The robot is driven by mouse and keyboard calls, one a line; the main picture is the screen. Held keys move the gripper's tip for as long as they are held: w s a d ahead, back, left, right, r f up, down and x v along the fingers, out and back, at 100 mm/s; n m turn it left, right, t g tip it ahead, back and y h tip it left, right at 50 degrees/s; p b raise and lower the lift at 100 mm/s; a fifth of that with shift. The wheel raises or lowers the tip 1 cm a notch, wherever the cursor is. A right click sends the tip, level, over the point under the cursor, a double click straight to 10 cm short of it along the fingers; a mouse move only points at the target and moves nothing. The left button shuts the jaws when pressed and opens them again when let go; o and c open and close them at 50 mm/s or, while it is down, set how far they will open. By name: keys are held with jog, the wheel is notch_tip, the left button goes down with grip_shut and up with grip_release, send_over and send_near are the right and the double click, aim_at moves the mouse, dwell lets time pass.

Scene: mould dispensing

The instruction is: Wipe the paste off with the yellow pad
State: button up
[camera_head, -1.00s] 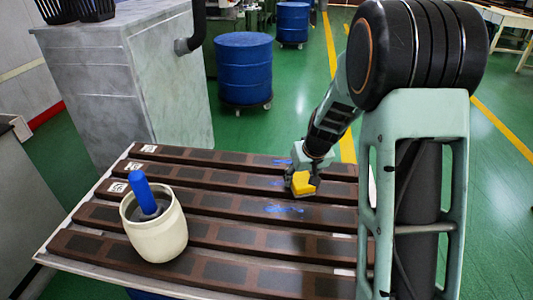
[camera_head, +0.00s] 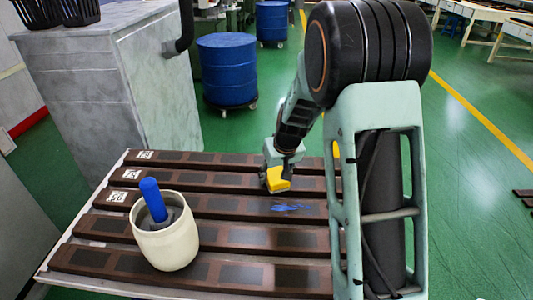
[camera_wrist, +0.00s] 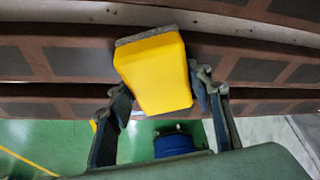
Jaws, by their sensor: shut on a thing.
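My gripper (camera_head: 278,172) is shut on the yellow pad (camera_head: 278,181), above the second bar from the back. In the wrist view the yellow pad (camera_wrist: 155,72) sits between the fingers, with a grey layer along its far edge. A blue paste smear (camera_head: 290,207) lies on the third brown bar from the back, just in front of the pad. It does not show in the wrist view. My arm and the pad hide parts of the back bars. I cannot tell whether the pad touches a bar.
Several dark brown bars (camera_head: 215,235) lie side by side on a pale table (camera_head: 52,272). A cream pot (camera_head: 165,245) with a blue-handled tool (camera_head: 152,198) stands at the front left. A grey cabinet (camera_head: 110,95) and a blue drum (camera_head: 227,70) stand behind.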

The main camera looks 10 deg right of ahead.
jog(key=r, duration=0.1)
jog(key=r+p, duration=0.1)
jog(key=r, duration=0.1)
jog(key=shift+a+r+p, duration=0.1)
jog(key=shift+a+p, duration=0.15)
jog(key=shift+p, duration=0.05)
jog(key=shift+r+p, duration=1.7)
jog(key=shift+r, duration=0.85)
